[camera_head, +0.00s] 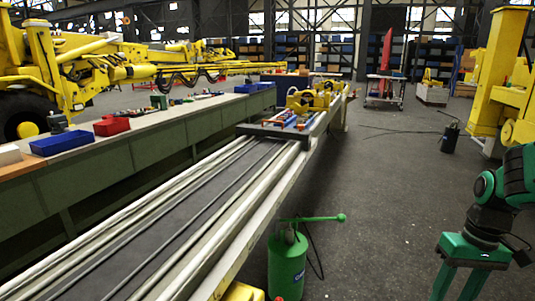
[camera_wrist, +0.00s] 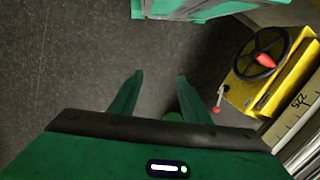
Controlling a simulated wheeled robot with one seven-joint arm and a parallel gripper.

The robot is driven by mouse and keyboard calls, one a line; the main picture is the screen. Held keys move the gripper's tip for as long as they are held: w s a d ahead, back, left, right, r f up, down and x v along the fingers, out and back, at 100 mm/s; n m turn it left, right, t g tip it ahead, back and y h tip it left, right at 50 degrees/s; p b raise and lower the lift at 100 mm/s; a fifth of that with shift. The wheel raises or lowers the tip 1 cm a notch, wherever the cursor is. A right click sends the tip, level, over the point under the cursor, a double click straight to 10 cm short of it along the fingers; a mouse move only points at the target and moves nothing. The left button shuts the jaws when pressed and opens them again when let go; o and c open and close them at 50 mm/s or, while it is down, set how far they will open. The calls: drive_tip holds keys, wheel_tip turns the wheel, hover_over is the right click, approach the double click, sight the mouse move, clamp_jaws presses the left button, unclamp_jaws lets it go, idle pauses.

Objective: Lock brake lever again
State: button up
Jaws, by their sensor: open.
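A yellow box (camera_wrist: 262,95) with a black handwheel (camera_wrist: 235,62) is at the right of the wrist view, beside the rail. A red knob (camera_wrist: 264,59) sits at the wheel. A small lever (camera_wrist: 219,96) with a pale shaft and reddish ends sticks out from the box's left side; I cannot tell whether it is locked. My gripper (camera_wrist: 160,85) is open and empty, its fingers left of the small lever and apart from it. In the head view my gripper (camera_head: 462,285) points down at the lower right. Only the yellow box's top edge (camera_head: 243,291) shows there.
A green drum pump (camera_head: 287,268) with a long handle (camera_head: 316,218) stands between the rail bench (camera_head: 232,222) and my gripper. A carriage (camera_head: 272,131) with yellow parts sits farther up the rails. The grey floor at right is mostly clear.

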drive_tip(key=s+d+r+m+h, duration=0.1)
drive_tip(key=s+r+m, duration=0.3)
drive_tip(key=s, duration=0.6)
drive_tip(key=shift+s+r+m+t, duration=0.2)
drive_tip(key=shift+s+m+t, duration=0.2)
drive_tip(key=shift+m, duration=0.1)
drive_tip(key=shift+s+d, duration=0.1)
drive_tip(key=shift+s, duration=0.1)
drive_tip(key=c, duration=0.3)
drive_tip(key=shift+s, duration=0.15)
clamp_jaws()
drive_tip(key=w+a+f+m+y, duration=0.1)
drive_tip(key=w+a+f+m, duration=0.2)
drive_tip(key=w+f, duration=0.6)
drive_tip(key=w+a+f+m, duration=0.25)
drive_tip(key=w+f, duration=0.35)
drive_tip(key=w, duration=0.7)
drive_tip(key=w+a+f+m+t+y, duration=0.1)
drive_tip(key=w+a+f+m+y, duration=0.2)
drive_tip(key=a+f, duration=0.9)
drive_tip(key=w+a+f+m+t+y, duration=0.2)
drive_tip(key=w+a+f+m+y, duration=0.2)
drive_tip(key=w+a+f+m, duration=0.4)
drive_tip(key=shift+w+a+f, duration=2)
drive_tip(key=shift+a+f, duration=0.45)
drive_tip(key=shift+a, duration=1.4)
